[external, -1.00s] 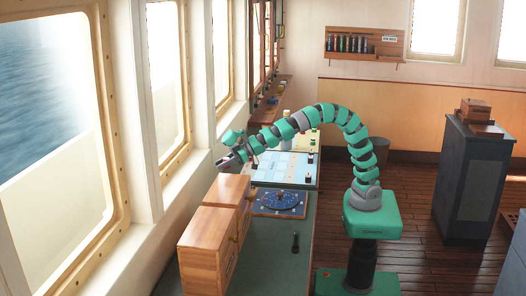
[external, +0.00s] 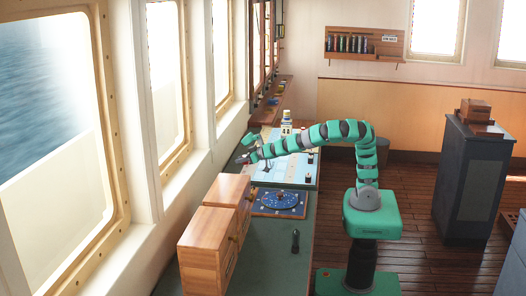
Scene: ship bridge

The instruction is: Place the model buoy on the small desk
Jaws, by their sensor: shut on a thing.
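My gripper (external: 246,157) is at the left end of my arm, above the left edge of the light-blue chart board (external: 263,172). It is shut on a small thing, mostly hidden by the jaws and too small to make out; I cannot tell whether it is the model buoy. I cannot pick out another thing that is clearly the buoy. No surface is plainly the small desk. A dark cabinet (external: 470,185) stands at the right, with a wooden box (external: 474,110) on top.
Wooden cabinets (external: 209,246) stand on the green counter (external: 268,258), close to the windows. A white-and-yellow model (external: 286,123) stands behind the chart board. Open floor (external: 415,220) lies right of my base.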

